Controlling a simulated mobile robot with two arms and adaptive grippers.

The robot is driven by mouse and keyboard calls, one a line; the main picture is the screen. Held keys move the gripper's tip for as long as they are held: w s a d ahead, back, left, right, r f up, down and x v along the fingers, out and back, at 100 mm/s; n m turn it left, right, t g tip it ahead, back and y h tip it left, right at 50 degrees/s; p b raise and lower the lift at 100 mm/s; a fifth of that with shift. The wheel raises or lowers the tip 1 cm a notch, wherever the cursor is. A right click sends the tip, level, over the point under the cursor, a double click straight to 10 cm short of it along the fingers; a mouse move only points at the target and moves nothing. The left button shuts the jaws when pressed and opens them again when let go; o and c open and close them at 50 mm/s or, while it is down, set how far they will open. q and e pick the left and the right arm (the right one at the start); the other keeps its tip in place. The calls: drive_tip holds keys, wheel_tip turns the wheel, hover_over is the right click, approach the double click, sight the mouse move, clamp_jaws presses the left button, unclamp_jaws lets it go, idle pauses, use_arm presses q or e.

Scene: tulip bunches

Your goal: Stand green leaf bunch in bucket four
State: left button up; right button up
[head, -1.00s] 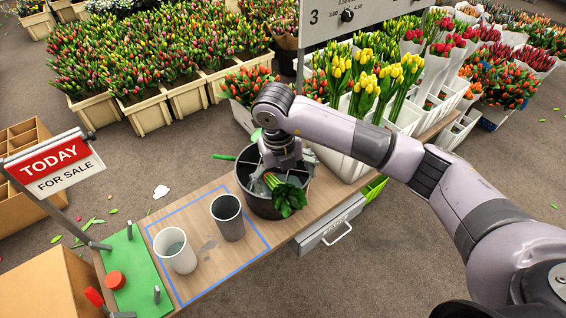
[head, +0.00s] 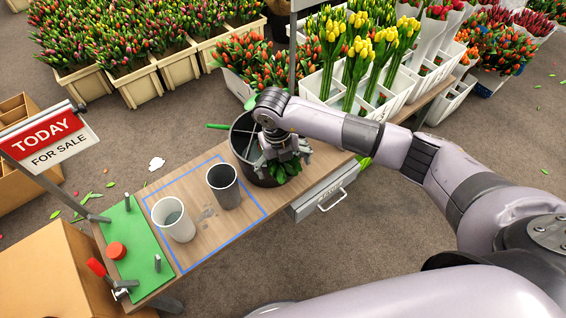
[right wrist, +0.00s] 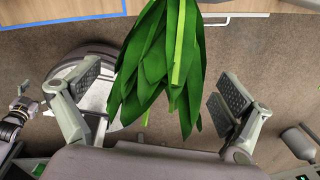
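The green leaf bunch (head: 281,171) is at the right front part of the large dark divided bucket (head: 241,137) in the head view, partly hidden by my gripper. I cannot tell how deep it sits or whether it touches the bottom. My right gripper (head: 287,158) is over that bucket, at the bunch. In the right wrist view the leaves (right wrist: 165,75) hang between the two spread fingers of my right gripper (right wrist: 160,95), with gaps on both sides. No bucket number is readable. My left gripper is not in view.
A white cup (head: 173,219) and a grey cup (head: 224,185) stand inside a blue outline on the wooden bench. A green board (head: 135,255) and a TODAY sign (head: 45,138) are at the left. White tulip crates (head: 317,88) stand behind the bucket.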

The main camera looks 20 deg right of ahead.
drive_tip(key=c, duration=1.3)
drive_tip(key=shift+r+p, duration=0.6)
drive_tip(key=shift+r, duration=0.2)
drive_tip(key=shift+w+r+p, duration=0.1)
drive_tip(key=shift+r+p, duration=2.1)
drive_tip(key=shift+r, duration=1.15)
drive_tip(key=c, duration=0.6)
